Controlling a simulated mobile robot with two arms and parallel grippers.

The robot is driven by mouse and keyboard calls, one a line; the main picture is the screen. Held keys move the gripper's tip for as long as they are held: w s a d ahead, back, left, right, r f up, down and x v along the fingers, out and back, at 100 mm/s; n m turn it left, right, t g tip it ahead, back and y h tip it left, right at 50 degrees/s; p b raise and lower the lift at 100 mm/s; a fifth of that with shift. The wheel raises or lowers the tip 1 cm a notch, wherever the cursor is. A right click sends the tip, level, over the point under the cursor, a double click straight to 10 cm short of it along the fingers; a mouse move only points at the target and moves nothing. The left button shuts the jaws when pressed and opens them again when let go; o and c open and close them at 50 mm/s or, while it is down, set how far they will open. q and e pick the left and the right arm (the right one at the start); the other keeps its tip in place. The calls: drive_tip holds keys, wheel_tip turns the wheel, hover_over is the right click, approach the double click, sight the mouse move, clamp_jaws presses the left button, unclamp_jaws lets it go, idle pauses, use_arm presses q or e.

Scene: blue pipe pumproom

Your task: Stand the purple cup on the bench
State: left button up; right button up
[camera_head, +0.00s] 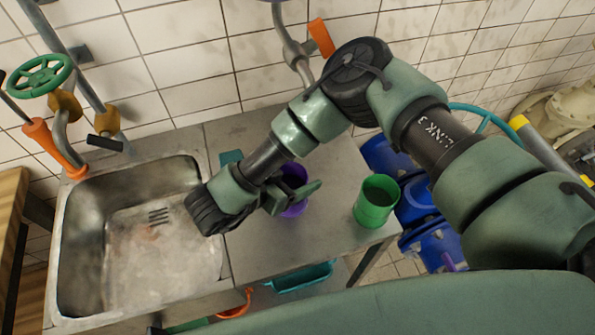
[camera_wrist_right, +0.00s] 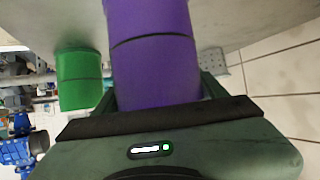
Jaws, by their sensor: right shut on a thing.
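The purple cup (camera_head: 294,176) is over the metal bench (camera_head: 322,222), to the right of the sink, and part of it is hidden behind my gripper and arm. My right gripper (camera_head: 292,196) is shut on it, with the fingers on its sides. In the right wrist view the purple cup (camera_wrist_right: 155,55) fills the middle between the fingers, with the bench surface (camera_wrist_right: 225,22) close behind it. I cannot tell whether its base touches the bench. My left gripper is not in view.
A green cup (camera_head: 376,202) stands upright on the bench near its right end. A metal sink (camera_head: 68,245) is on the left. Blue drums (camera_head: 432,238) stand beyond the right end. A pipe with an orange handle (camera_head: 321,38) is behind. The front of the bench is clear.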

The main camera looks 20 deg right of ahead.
drive_tip(key=shift+f, duration=0.2)
drive_tip(key=shift+f+b, duration=0.15)
drive_tip(key=shift+b, duration=0.2)
drive_tip(key=o, duration=1.4)
drive_tip(key=shift+r, duration=0.2)
drive_tip(key=shift+r+p, duration=0.2)
drive_tip(key=shift+p, duration=0.25)
drive_tip(key=b+v, duration=0.2)
drive_tip(key=v, duration=1)
drive_tip(key=shift+f, duration=0.15)
